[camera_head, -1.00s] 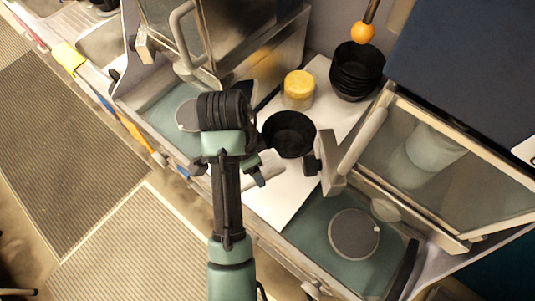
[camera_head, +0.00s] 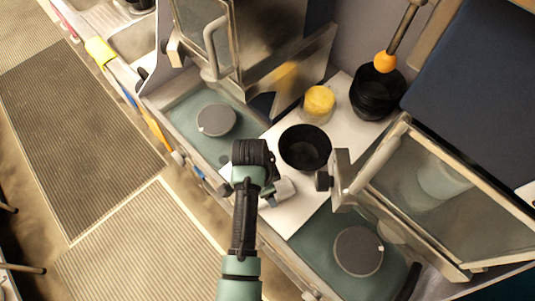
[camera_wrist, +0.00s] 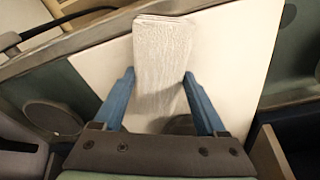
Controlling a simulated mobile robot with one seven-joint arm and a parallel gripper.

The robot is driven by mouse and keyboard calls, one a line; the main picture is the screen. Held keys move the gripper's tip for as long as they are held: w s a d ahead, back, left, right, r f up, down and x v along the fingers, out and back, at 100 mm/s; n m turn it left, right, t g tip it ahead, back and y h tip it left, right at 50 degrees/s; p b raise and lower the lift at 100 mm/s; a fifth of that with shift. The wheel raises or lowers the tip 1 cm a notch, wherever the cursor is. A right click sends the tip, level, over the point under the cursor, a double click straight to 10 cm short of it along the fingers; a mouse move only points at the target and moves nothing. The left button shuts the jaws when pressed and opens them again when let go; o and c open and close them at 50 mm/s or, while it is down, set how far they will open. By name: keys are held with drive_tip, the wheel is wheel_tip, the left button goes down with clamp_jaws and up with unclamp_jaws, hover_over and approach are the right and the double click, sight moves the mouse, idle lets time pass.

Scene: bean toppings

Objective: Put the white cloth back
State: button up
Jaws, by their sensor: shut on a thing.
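The white cloth (camera_wrist: 162,62) is a folded, textured strip in the wrist view. It lies between the two blue fingers of my gripper (camera_wrist: 158,78), which is shut on it. In the head view the cloth (camera_head: 284,190) shows as a small pale piece at the front edge of the white board (camera_head: 300,212), just right of my gripper (camera_head: 267,194). My wrist hides part of it there. I cannot tell whether the cloth touches the board or is just above it.
A black bowl (camera_head: 305,147) stands close behind the cloth. Glass-fronted machines flank the board, with round grey discs at left (camera_head: 216,119) and right (camera_head: 358,251).

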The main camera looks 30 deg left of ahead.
drive_tip(key=o, duration=1.4)
drive_tip(key=shift+f, duration=0.15)
wheel_tip(320, 180, up, 12)
drive_tip(key=s+a+b, duration=0.1)
drive_tip(key=shift+s, duration=0.15)
drive_tip(key=shift+a, duration=0.1)
